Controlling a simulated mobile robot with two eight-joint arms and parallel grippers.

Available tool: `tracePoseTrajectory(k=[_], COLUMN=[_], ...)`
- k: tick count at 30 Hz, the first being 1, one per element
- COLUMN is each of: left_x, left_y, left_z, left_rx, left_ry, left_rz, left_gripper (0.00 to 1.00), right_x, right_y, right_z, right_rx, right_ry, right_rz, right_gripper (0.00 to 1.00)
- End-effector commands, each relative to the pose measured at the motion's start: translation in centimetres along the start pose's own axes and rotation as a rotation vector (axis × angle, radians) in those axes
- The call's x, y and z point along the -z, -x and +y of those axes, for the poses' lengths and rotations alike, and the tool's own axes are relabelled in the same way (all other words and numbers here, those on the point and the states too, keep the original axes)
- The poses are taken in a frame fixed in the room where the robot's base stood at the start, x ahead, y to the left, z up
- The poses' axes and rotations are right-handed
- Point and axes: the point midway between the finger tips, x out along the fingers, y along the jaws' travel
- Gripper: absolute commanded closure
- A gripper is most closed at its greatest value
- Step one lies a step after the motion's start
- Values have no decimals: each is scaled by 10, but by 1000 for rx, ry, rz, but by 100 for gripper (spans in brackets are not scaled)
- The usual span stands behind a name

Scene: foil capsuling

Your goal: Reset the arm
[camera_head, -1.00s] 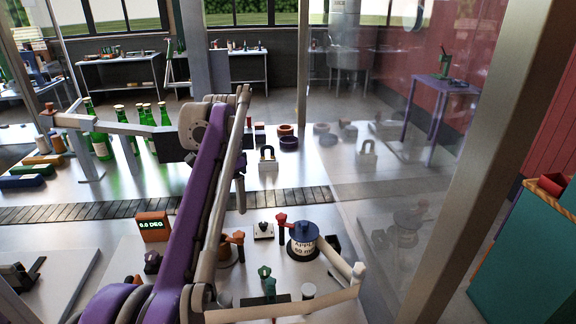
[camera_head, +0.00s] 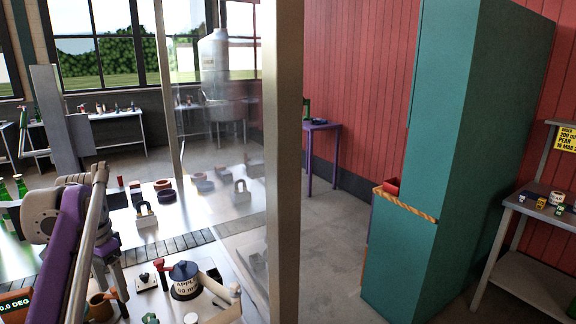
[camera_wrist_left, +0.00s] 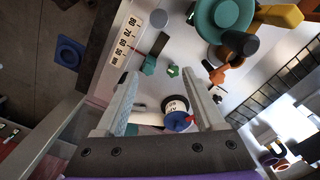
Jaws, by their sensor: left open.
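My left arm, purple and grey, comes in along the left edge of the head view. My left gripper (camera_wrist_left: 160,76) shows in the left wrist view, with its two grey fingers apart and nothing visible gripped between them. A labelled white pot with a blue top (camera_wrist_left: 176,112) shows beyond and between the fingers, close to the right one. I cannot tell whether they touch. The pot (camera_head: 186,284) also shows in the head view on the workbench, right of my arm. My right gripper is not in view.
A metal post (camera_head: 285,160) with a clear panel stands right of the workbench. A tall teal cabinet (camera_head: 465,150) stands further right, with a shelf unit (camera_head: 530,215) beside it. Open floor (camera_head: 330,240) lies between post and cabinet. Green bottles (camera_head: 21,188) stand at far left.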

Motion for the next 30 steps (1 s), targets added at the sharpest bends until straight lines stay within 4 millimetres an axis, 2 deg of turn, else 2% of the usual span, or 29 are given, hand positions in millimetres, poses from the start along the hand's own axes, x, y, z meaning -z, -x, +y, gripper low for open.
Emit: tracePoseTrajectory(k=[1,8,13,17,21,24,27,30], left_x=[0,-1,-13,-32,-59,-79,-95,-106], left_y=[0,-19,-46,-81,-127,-160,-187,-205], left_z=[0,53,102,147,193,220,239,251], left_rx=[0,60,99,122,129,124,113,104], left_ry=[0,66,129,189,255,297,331,353], left_rz=[0,76,157,243,344,410,463,497], left_gripper=[29,29,29,29,29,29,29,29], right_x=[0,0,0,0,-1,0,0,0], right_y=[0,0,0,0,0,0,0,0], right_z=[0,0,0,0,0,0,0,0], right_rx=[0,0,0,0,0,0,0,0], right_ry=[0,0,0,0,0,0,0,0], right_rz=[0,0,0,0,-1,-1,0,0], right_gripper=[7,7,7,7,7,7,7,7])
